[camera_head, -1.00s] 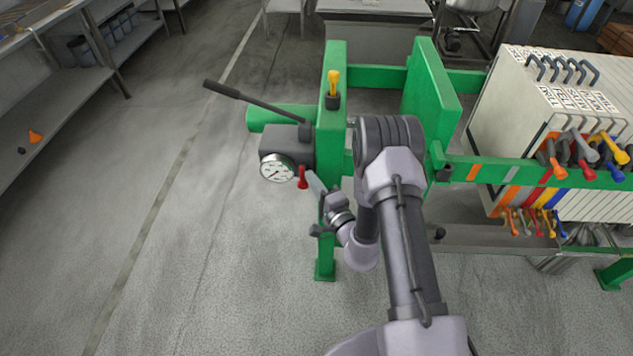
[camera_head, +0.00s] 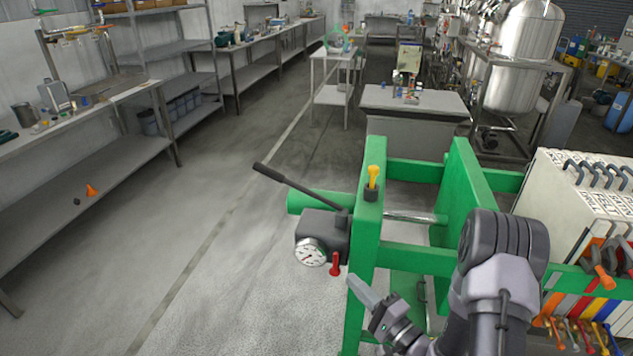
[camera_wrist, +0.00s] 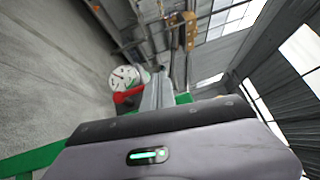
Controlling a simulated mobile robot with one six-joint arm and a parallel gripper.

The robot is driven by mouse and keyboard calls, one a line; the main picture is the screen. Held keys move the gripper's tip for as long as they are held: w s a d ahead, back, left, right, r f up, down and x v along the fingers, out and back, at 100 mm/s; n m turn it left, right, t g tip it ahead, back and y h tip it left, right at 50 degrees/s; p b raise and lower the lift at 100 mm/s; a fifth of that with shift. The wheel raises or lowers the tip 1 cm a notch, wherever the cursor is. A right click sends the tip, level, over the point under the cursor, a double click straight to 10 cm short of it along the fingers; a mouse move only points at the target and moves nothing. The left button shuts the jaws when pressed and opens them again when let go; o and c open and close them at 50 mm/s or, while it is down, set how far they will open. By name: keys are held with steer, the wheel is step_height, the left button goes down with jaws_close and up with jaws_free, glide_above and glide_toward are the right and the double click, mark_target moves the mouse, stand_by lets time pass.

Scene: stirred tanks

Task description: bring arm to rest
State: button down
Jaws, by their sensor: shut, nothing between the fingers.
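My arm reaches forward in the head view beside the green press frame (camera_head: 367,265). My gripper (camera_head: 354,284) is shut and empty, its fingers pointing up and to the left. Its tip is just right of and below the small red handle (camera_head: 335,264), with a narrow gap visible between them. In the wrist view my closed gripper (camera_wrist: 158,88) is just right of the red handle (camera_wrist: 128,95) and the dial gauge (camera_wrist: 123,78).
The gauge (camera_head: 310,252) sits on a dark pump block with a long black lever (camera_head: 300,187). A yellow-handled valve (camera_head: 372,177) tops the frame. Filter plates (camera_head: 575,210) with coloured taps stand right. Open floor (camera_head: 220,290) lies left, before steel shelves (camera_head: 90,190).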

steer(key=s+a+r+n+g+y, duration=0.5)
steer(key=s+a+r+n+g, duration=0.5)
steer(key=s+a+r+g, duration=0.55)
steer(key=s+d+h, duration=0.6)
steer(key=s+h, duration=0.4)
steer(key=w+d+r+m+t+h, duration=0.1)
steer(key=d+r+t+h, duration=0.2)
steer(key=d+t, duration=0.2)
steer(key=shift+d+r, duration=0.4)
